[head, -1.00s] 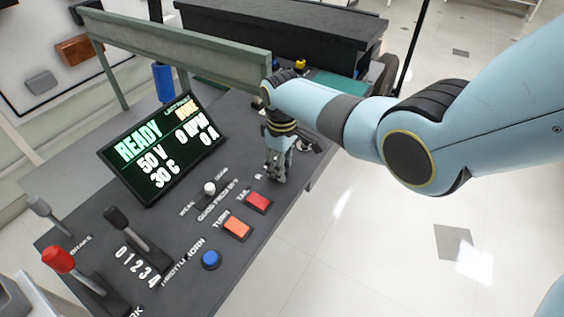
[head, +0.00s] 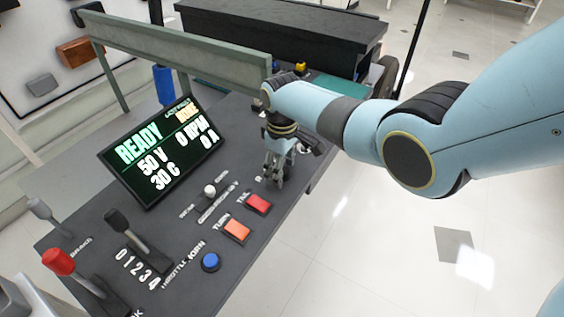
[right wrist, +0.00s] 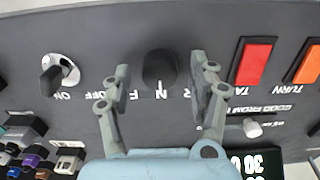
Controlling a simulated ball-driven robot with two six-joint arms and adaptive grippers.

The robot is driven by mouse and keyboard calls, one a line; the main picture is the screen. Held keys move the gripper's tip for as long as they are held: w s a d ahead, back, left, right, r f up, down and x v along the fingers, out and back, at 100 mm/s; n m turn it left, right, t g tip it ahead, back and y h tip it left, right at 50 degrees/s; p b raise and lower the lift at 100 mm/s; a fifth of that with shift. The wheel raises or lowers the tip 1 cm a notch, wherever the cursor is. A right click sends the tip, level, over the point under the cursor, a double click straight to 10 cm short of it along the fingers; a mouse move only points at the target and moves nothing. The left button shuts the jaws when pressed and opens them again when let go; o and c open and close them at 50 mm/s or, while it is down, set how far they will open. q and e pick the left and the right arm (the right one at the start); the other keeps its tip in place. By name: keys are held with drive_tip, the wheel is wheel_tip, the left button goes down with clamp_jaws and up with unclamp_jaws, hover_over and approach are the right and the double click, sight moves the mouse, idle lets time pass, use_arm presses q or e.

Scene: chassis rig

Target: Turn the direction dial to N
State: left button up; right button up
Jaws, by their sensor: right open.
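The direction dial (right wrist: 160,70) is a black round knob on the dark panel, seen in the right wrist view. The letters F, N and R stand upside down in an arc below it. A small pale mark on the knob's lower edge seems to face the N, but it is too small to be sure. My right gripper (right wrist: 163,68) is open, one finger on each side of the knob, with gaps visible on both sides. In the head view my right gripper (head: 277,178) points down at the panel and hides the dial. My left gripper is not in view.
A key switch (right wrist: 58,75) marked ON and OFF sits left of the dial in the wrist view. A red button (head: 257,204), an orange button (head: 237,230), a blue button (head: 211,261) and a small white toggle (head: 209,190) are nearby. A display (head: 160,152) reads READY.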

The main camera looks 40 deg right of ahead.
wheel_tip(320, 180, up, 12)
idle(0.4)
drive_tip(key=shift+f, duration=0.15)
use_arm(q)
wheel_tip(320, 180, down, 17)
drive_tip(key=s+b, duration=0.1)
drive_tip(key=b, duration=1.5)
drive_tip(key=shift+b, duration=0.35)
use_arm(e)
drive_tip(key=s+f+m, duration=0.2)
drive_tip(key=s+f, duration=2.1)
drive_tip(key=f, duration=0.3)
drive_tip(key=s+f+m, duration=0.2)
drive_tip(key=s+f, duration=2.2)
drive_tip(key=f, duration=0.2)
drive_tip(key=shift+f+t+h, duration=0.15)
drive_tip(key=shift+t+h, duration=0.25)
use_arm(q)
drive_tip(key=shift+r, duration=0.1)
use_arm(e)
drive_tip(key=shift+w+d, duration=0.1)
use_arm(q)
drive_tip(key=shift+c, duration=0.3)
